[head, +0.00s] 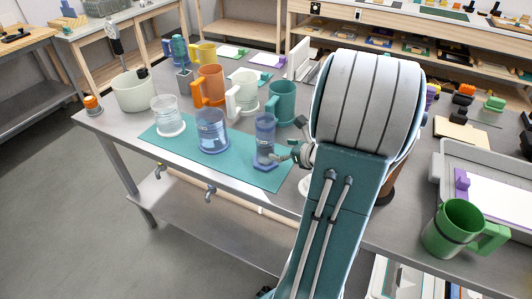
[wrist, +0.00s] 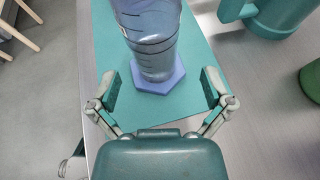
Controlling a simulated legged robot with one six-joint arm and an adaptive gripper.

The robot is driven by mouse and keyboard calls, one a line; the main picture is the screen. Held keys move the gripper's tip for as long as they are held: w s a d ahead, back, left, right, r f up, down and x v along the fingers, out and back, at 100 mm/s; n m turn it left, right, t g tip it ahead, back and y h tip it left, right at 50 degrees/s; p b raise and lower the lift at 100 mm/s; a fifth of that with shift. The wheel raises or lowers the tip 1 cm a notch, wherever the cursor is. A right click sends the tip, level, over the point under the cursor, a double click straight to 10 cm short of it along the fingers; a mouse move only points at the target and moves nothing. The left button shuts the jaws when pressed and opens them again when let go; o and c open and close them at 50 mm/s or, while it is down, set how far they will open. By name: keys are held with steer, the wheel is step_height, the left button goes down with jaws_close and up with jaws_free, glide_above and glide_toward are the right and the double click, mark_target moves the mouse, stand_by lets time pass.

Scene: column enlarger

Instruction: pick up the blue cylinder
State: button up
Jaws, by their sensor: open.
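The blue cylinder (head: 265,139) is a tall, see-through graduated cylinder on a hexagonal blue foot. It stands upright on a teal mat (head: 228,169) on the grey table. In the wrist view the blue cylinder (wrist: 155,38) stands just ahead, between the lines of the two fingers, with its top out of frame. My gripper (wrist: 167,95) is open and empty, its fingers spread to either side and just short of the foot. In the head view my gripper (head: 290,150) is low, at the right of the cylinder, partly hidden by my arm.
A blue beaker (head: 212,132) and a clear beaker (head: 167,116) stand left of the cylinder on the mat. A teal jug (head: 283,101), white jug (head: 246,90) and orange jug (head: 210,86) stand behind. A green jug (head: 455,229) stands at the right.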

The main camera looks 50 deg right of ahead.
mark_target(271, 150)
steer(key=shift+w+f, duration=0.15)
steer(key=shift+w, duration=0.25)
steer(key=w, duration=0.1)
steer(key=w+a+f, duration=0.1)
steer(key=w, duration=0.2)
steer(key=shift+a+f, duration=0.15)
steer(key=shift+f, duration=0.2)
steer(key=shift+w+f, duration=0.15)
steer(key=shift+w, duration=0.3)
steer(key=shift+d, duration=0.35)
steer(key=shift+a, duration=0.2)
steer(key=c, duration=1.2)
